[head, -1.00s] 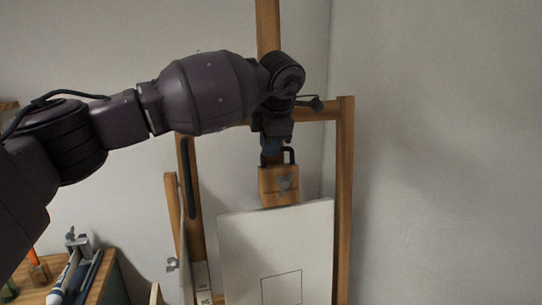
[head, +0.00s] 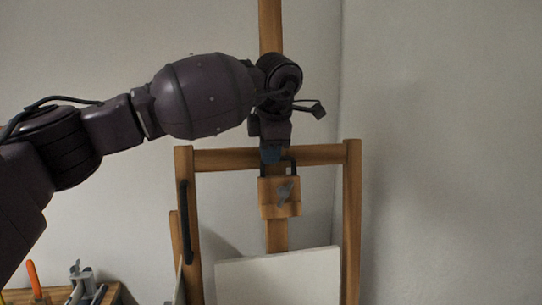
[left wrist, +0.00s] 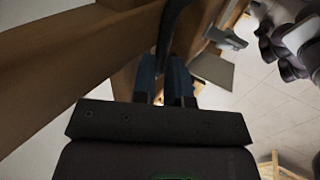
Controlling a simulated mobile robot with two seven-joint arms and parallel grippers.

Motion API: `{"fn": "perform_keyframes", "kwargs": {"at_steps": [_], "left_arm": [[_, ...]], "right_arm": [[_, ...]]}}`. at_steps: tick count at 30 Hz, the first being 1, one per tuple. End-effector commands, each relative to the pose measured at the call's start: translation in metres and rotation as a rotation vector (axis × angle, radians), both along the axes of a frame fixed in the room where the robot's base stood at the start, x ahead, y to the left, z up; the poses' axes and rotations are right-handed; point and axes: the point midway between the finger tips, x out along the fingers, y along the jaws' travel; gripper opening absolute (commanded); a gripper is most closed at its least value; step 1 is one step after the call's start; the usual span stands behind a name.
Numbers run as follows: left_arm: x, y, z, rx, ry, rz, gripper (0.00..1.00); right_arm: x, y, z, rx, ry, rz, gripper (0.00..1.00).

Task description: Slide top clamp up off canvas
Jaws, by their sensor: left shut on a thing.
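The top clamp (head: 279,197) is a wooden block with a grey wing knob and a black handle (head: 292,168), on the easel's upright mast. Its lower edge is clear above the top edge of the white canvas (head: 285,277), with bare mast between them. My left gripper (head: 271,155) points down at the clamp's top and is shut on the handle. In the left wrist view, the blue fingertips (left wrist: 164,80) close around the black bar. The lower canvas is outside the head view. My right gripper is not in view.
The wooden easel frame (head: 352,215) stands around the clamp, with a crossbar (head: 325,154) just behind it. The mast (head: 270,25) continues bare above. A wooden side table (head: 112,292) with tools is at lower left. White walls stand behind and to the right.

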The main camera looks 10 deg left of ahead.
Motion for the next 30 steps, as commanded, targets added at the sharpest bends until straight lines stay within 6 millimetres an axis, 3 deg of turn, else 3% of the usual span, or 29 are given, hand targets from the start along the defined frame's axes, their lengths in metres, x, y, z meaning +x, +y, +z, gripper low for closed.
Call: {"fn": "perform_keyframes", "kwargs": {"at_steps": [3,4,6,17,30], "left_arm": [[0.0,0.001,0.0,0.001,-0.001,0.001,0.0],[0.0,0.001,0.0,0.002,-0.001,0.002,0.17],[0.0,0.001,-0.001,0.001,0.0,0.002,0.23],[-0.002,-0.001,0.005,0.001,0.0,0.0,0.23],[-0.032,-0.01,0.07,0.0,-0.002,0.001,0.23]], "right_arm": [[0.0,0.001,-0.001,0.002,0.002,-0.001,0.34],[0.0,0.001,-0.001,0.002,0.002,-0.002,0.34],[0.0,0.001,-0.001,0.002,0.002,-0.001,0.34],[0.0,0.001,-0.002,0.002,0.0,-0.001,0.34],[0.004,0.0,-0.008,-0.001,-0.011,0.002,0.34]]}}
